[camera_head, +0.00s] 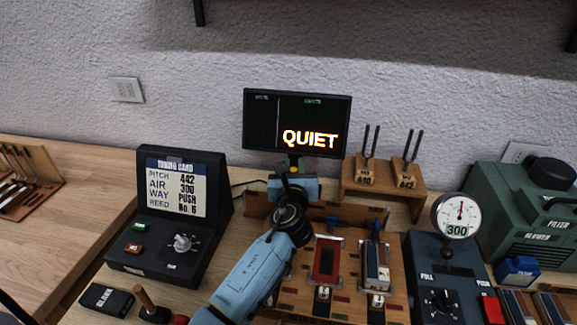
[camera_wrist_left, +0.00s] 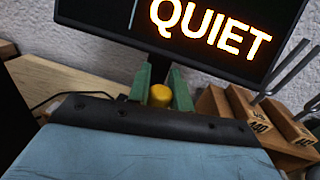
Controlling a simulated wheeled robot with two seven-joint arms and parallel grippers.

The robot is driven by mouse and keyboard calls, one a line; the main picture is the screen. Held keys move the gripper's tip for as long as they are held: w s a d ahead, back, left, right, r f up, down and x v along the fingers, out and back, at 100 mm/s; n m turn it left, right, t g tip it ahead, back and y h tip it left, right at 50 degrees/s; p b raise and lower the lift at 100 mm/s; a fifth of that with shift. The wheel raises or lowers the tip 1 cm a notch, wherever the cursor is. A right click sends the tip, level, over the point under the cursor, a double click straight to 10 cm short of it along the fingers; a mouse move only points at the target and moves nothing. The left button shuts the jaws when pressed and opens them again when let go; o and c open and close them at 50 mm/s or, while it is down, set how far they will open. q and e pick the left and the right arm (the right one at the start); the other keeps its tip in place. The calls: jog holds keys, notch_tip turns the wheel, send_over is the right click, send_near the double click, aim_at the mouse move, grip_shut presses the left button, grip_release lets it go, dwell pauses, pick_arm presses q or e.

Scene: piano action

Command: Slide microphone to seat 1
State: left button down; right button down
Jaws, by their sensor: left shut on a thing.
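My left gripper (camera_head: 294,166) reaches over the back of the wooden board (camera_head: 285,299), just below the monitor. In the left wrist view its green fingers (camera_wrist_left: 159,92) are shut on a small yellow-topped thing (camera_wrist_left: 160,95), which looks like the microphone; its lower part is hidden. In the head view only a bit of yellow shows at the fingertips. The board has two seats side by side: one with a red plate (camera_head: 326,261), one with a pale metal plate (camera_head: 376,266). Which is seat 1 is not readable. My right gripper is not in view.
A monitor (camera_head: 262,125) reading "QUIET" stands close behind the gripper. A wooden stand (camera_head: 414,204) with two tuning forks is to its right. A tuning card console (camera_head: 145,250) is at left, a gauge (camera_head: 459,216) and green blower (camera_head: 500,210) at right.

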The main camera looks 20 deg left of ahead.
pick_arm(q)
jog(key=c, duration=1.3)
grip_release()
jog(key=shift+o, duration=0.2)
jog(key=p+v, duration=0.1)
jog(key=v, duration=1.2)
jog(key=shift+s, duration=0.2)
